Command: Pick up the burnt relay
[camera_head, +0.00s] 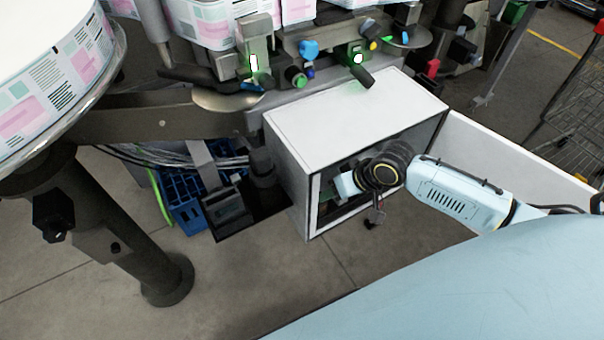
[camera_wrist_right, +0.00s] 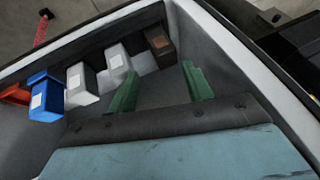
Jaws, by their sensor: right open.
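The burnt relay (camera_wrist_right: 159,45), a dark brown block with a pale label, is at the right end of a row of relays in the right wrist view. My right gripper (camera_wrist_right: 160,72) is open, its two green fingers apart and pointing toward the row. The burnt relay stands beyond the fingertips, roughly in line with the gap, with nothing held. In the head view my right arm reaches into the open front of a white cabinet (camera_head: 355,108), and the fingertips and relays are hidden there. My left gripper is not in view.
Left of the burnt relay stand two pale grey relays (camera_wrist_right: 117,62) (camera_wrist_right: 80,80), a blue relay (camera_wrist_right: 45,96) and a red relay (camera_wrist_right: 15,94). Cabinet walls and rim enclose the gripper closely. A blue crate (camera_head: 183,196) sits left of the cabinet.

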